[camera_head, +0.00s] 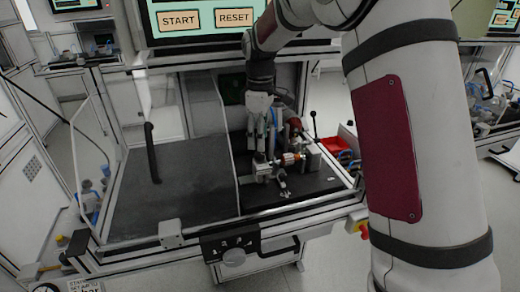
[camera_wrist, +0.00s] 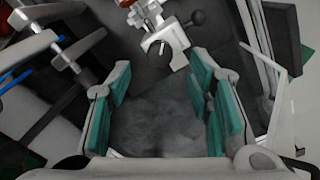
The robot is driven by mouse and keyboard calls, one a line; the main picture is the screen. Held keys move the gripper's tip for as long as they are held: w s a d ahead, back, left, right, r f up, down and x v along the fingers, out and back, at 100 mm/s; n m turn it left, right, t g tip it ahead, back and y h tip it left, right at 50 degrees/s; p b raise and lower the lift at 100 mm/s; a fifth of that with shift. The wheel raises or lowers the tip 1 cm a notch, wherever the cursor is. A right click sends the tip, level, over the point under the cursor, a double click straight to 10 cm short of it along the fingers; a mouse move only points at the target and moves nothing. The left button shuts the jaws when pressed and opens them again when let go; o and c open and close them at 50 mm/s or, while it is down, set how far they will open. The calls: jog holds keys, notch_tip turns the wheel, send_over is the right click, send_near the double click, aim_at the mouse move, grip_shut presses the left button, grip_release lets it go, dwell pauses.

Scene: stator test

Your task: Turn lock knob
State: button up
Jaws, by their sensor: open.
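A round grey knob (camera_head: 234,257) sits on a black panel with white markings (camera_head: 213,243) at the front edge of the workbench. I cannot tell for certain that it is the lock knob. My gripper (camera_head: 266,150) is over the right half of the bench, at the fixture and well behind that knob. In the wrist view my gripper (camera_wrist: 162,95) is open, its green-padded fingers apart with nothing between them. A metal clamp piece (camera_wrist: 165,35) with a dark ball-ended handle (camera_wrist: 198,17) lies beyond the fingertips. The front panel is not clear in the wrist view.
The fixture (camera_head: 290,157) with metal and orange parts stands on the dark right plate. The left plate (camera_head: 165,195) is mostly bare, with a black upright handle (camera_head: 151,150). A red bin (camera_head: 335,146) is at the right. A screen (camera_head: 200,18) with START and RESET hangs above.

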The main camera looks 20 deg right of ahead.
aim_at(260, 153)
jog(key=shift+f, duration=2.4)
grip_shut()
